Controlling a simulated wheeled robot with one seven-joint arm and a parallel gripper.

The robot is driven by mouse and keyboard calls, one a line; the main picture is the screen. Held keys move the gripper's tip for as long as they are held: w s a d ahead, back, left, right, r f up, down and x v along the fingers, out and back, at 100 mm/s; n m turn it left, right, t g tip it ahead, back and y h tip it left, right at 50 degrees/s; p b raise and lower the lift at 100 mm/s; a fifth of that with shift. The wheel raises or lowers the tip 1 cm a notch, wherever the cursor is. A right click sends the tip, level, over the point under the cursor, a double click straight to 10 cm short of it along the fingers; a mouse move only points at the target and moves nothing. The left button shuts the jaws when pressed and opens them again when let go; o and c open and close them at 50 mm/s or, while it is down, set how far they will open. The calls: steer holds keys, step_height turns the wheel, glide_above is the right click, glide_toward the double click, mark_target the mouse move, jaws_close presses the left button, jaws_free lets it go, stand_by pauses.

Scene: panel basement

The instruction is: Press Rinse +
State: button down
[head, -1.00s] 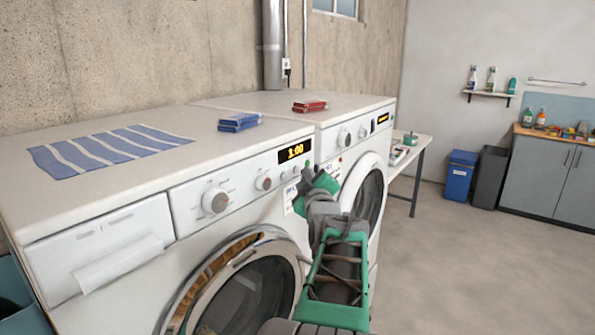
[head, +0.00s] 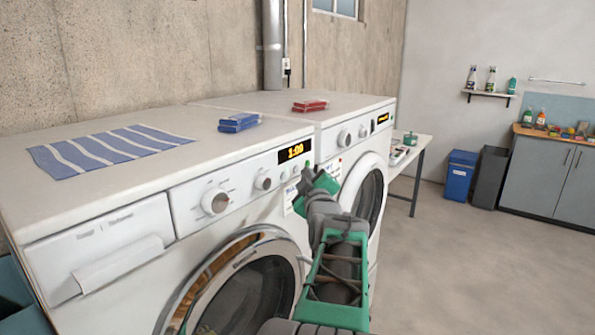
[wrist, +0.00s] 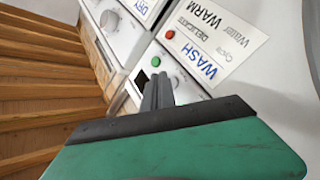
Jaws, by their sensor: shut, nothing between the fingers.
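The near white washer has a front panel with a lit display (head: 294,151) reading 1:00, a large knob (head: 215,201) and a smaller knob (head: 263,182). Small buttons sit below the display, too small to read in the head view. My gripper (head: 308,172) is in front of the panel's right end. In the wrist view my shut, empty fingers (wrist: 158,80) point at the panel, just below a green button (wrist: 155,61) and beside a small dark square (wrist: 141,78). A red button (wrist: 169,34) is farther up. No Rinse + label is readable. I cannot tell whether the fingertips touch anything.
A card (wrist: 205,60) with WASH, DELICATE and WARM is beside the buttons. A second machine (head: 372,125) adjoins at right.

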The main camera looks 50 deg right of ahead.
stand_by(0.3)
steer(key=shift+w+f+b, duration=0.15)
steer(key=shift+w+b, duration=0.2)
steer(key=shift+b, duration=0.2)
steer(key=shift+w, duration=0.1)
steer(key=shift+w, duration=0.15)
steer(key=shift+b, duration=0.3)
steer(key=shift+s+b, duration=0.6)
steer(key=shift+b, duration=0.05)
